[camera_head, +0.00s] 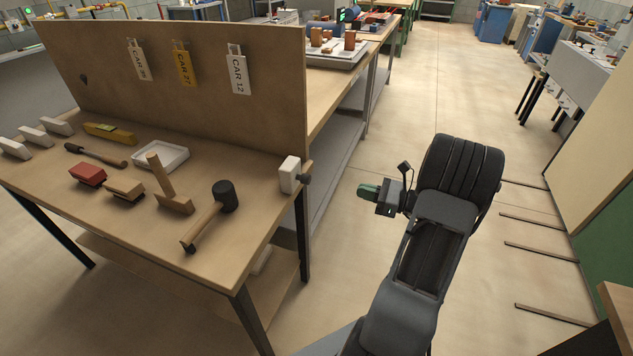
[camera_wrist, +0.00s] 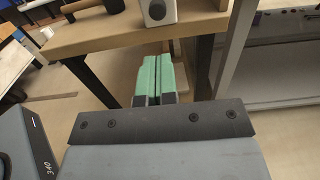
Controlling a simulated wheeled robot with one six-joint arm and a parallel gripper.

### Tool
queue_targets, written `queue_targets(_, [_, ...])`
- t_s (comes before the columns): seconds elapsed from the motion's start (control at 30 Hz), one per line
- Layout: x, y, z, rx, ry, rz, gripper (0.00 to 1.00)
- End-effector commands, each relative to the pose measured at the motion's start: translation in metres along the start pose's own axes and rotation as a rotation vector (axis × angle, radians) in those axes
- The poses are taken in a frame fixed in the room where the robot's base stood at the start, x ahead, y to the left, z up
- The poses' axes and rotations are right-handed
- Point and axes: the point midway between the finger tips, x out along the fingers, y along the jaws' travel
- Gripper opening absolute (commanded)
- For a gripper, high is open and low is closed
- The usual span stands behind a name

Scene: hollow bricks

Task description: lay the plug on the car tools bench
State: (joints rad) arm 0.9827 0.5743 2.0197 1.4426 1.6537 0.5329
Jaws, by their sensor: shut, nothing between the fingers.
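The wooden bench with a back panel carrying CAR tags (camera_head: 239,75) stands at the left in the head view; its bare top (camera_head: 255,225) holds several tools. A white block with a dark round part (camera_head: 290,174) sits at its right edge. It shows in the wrist view (camera_wrist: 158,11) above my fingertips, on the bench edge. I cannot tell whether this is the plug; no other plug is clear. My gripper (camera_head: 366,191) has green fingers, is shut and empty, and is apart from the bench, right of its edge. In the wrist view the green fingers (camera_wrist: 153,80) lie together.
A black-headed mallet (camera_head: 224,196), a wooden tool (camera_head: 165,185), a white tray (camera_head: 160,155), a red-topped block (camera_head: 88,174) and a wooden brush (camera_head: 125,190) lie on the bench. Another bench with a grey tray (camera_head: 335,52) stands behind. Open floor (camera_head: 400,110) lies to the right.

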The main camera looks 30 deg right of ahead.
Motion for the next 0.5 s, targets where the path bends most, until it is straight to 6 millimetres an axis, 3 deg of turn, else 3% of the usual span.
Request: queue_targets(0.5, [0.087, 0.002, -0.001, 0.01, 0.003, 0.007, 0.0])
